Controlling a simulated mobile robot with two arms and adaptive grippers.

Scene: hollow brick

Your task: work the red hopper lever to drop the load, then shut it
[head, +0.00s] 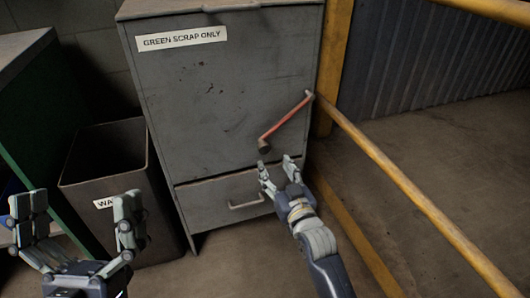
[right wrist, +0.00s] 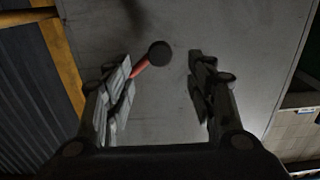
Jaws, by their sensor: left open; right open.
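The grey hopper (head: 205,95) carries a label reading "GREEN SCRAP ONLY". The red lever (head: 287,117) is on its right side, slanting down to the left from its pivot to a dark knob (head: 264,146). My right gripper (head: 277,165) is open and empty, just below the knob and apart from it. In the right wrist view the knob (right wrist: 159,53) shows beyond and between the open fingers, with part of the red lever (right wrist: 139,69) beside the left finger. My left gripper (head: 80,215) is open and empty at the lower left, in front of the bin.
A lower panel with a handle (head: 246,203) is at the hopper's base. A dark waste bin (head: 110,160) stands left of the hopper, beside a green-sided bench (head: 35,120). Yellow rails (head: 400,180) run along the right. Floor in front of the hopper is clear.

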